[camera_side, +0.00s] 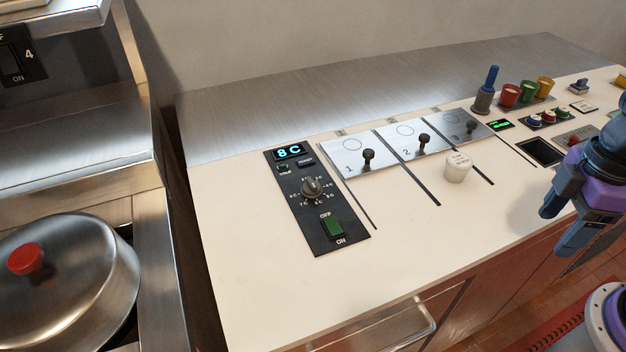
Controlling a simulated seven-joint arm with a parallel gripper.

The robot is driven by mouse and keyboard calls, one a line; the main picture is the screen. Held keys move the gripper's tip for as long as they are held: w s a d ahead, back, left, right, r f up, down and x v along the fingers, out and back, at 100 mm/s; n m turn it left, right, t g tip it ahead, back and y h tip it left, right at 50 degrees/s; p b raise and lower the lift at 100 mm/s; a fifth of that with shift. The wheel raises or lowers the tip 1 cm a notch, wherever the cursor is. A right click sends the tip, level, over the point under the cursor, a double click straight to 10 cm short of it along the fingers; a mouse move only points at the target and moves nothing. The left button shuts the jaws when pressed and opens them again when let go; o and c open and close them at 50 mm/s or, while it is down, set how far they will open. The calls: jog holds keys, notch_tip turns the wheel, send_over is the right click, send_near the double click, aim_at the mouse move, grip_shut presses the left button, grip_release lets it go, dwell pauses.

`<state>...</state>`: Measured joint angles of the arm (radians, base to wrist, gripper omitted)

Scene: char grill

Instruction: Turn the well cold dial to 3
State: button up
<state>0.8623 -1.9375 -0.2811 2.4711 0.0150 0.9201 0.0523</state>
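The well cold dial is a dark round knob (311,189) with a ring of small numbers, on a black control panel (325,236). The knob's pointer is too small to read surely. A display (289,152) at the panel's far end shows 8C in lit blue-green characters. A green rocker switch (332,227), marked OFF and ON, sits at the near end. My gripper (564,224) is at the far right, over the counter's front edge and well away from the dial. Its two blue fingers are apart, with nothing visible between them.
Three numbered metal lids (351,169) with black knobs lie right of the panel. A white cup (457,168) stands before them. Coloured cups (526,92) and small buttons are at the back right. A lidded pot (75,275) is at the left. The front counter is clear.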

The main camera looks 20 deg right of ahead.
jog(key=w+a+r+m, duration=0.2)
jog(key=w+a+m, duration=0.6)
jog(key=w, duration=0.1)
jog(key=r+m+y, duration=0.2)
jog(key=m+y, duration=0.2)
jog(key=m, duration=1.8)
send_over(312, 181)
jog(key=d, duration=0.7)
jog(key=x, duration=1.7)
jog(key=shift+s+a+f, duration=0.1)
jog(key=shift+f, duration=0.1)
jog(key=c, duration=1)
